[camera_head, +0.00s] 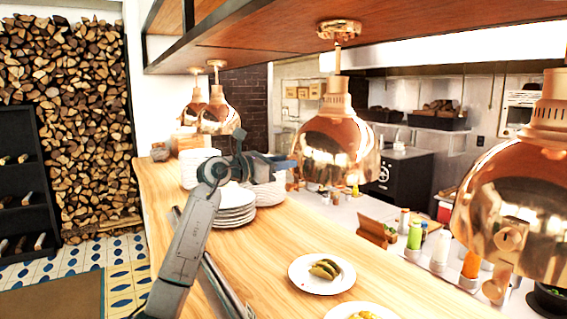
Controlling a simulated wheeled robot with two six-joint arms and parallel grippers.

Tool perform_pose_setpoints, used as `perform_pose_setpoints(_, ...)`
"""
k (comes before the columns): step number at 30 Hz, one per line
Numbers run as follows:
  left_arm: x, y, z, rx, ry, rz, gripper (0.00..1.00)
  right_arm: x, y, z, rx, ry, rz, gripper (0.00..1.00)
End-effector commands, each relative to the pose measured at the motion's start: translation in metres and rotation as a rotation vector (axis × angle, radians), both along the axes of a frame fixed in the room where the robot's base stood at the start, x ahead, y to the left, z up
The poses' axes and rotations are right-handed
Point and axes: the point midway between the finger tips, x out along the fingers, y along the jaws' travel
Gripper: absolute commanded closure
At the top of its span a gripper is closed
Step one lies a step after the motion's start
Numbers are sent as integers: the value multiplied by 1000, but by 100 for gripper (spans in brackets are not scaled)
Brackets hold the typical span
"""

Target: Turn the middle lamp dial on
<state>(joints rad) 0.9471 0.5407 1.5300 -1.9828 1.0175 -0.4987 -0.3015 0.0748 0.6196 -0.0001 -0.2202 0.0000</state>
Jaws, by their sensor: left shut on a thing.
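A large copper heat lamp (340,145) hangs over the wooden counter in the centre of the head view. Its dial does not show clearly. My left gripper (288,163) reaches in from the lower left, and its fingertips meet the left edge of this lamp's shade. It is shut on what appears to be the lamp's dial, which the fingers hide. Another copper lamp (530,200) hangs nearer at the right, with a round knob on its shade. Two smaller copper lamps (218,115) hang farther back at the left. My right gripper is not in view.
Stacked white plates (232,215) stand on the wooden counter (255,255) under my left arm. A white plate with food (310,283) and another at the bottom edge lie in front. Several bottles (415,235) stand on the lower counter beyond.

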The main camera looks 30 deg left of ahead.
Motion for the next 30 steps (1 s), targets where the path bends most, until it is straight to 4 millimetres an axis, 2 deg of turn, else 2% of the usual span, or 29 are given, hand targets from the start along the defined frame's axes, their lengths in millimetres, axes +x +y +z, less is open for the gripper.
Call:
perform_pose_setpoints(8, 0, 0, 1, -141, 86, 0, 98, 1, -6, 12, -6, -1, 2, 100)
perform_pose_setpoints(30, 0, 0, 4, -743, 440, 1, 98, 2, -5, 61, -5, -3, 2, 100)
